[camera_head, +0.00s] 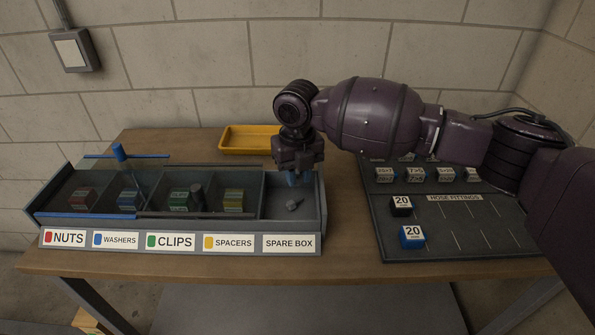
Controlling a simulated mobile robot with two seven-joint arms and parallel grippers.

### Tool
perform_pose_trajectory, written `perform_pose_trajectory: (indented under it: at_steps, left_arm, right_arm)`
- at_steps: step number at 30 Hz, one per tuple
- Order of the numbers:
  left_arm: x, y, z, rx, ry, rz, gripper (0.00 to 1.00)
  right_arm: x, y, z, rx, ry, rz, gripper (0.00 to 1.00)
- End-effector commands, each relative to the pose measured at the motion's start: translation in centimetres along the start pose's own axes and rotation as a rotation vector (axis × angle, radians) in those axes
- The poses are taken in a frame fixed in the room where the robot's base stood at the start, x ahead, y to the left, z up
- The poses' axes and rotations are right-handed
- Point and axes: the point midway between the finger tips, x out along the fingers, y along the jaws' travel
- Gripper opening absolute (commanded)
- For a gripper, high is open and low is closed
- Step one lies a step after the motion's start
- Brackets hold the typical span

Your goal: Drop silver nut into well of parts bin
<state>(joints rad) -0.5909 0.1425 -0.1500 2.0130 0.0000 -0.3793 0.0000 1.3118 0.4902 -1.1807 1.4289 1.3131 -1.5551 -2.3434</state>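The grey parts bin (325,228) stands on the left half of the wooden table. Its front labels read NUTS, WASHERS, CLIPS, SPACERS and SPARE BOX from left to right. A small grey piece (294,205) lies in the spare box well at the right end; it may be the silver nut, but it is too small to be sure. My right gripper (296,178) points down over the back of that well, with blue showing at its tips. Whether its fingers are apart or hold anything cannot be made out. My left gripper is out of view.
A clear cover with blue edges and a blue knob (118,152) is at the bin's left part. Coloured blocks sit in the labelled wells. A yellow tray (243,138) lies behind. A dark hose fittings board (460,242) with several blocks is at the right, under my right arm.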

Motion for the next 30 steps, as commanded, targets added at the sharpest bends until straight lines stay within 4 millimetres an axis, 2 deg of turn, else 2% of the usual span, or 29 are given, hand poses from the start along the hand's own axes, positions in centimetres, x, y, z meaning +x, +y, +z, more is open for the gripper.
perform_pose_trajectory:
  at_steps: [1, 6, 17, 20, 30]
  left_arm:
    - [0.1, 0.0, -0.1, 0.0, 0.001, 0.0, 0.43]
    - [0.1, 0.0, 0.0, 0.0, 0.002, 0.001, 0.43]
    - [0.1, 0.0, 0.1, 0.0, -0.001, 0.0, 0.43]
    - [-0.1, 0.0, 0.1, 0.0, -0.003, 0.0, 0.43]
    - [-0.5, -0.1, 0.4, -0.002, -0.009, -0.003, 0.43]
  right_arm:
    - [0.0, 0.0, 0.0, 0.0, 0.0, 0.0, 0.28]
    - [0.0, 0.0, 0.0, 0.0, 0.0, 0.0, 0.52]
    - [-0.6, 0.0, 0.0, 0.0, -0.001, 0.0, 0.52]
    - [-1.8, 0.0, 0.1, 0.0, -0.003, 0.0, 0.52]
    - [-7.8, 0.0, 0.0, 0.0, -0.003, 0.0, 0.52]
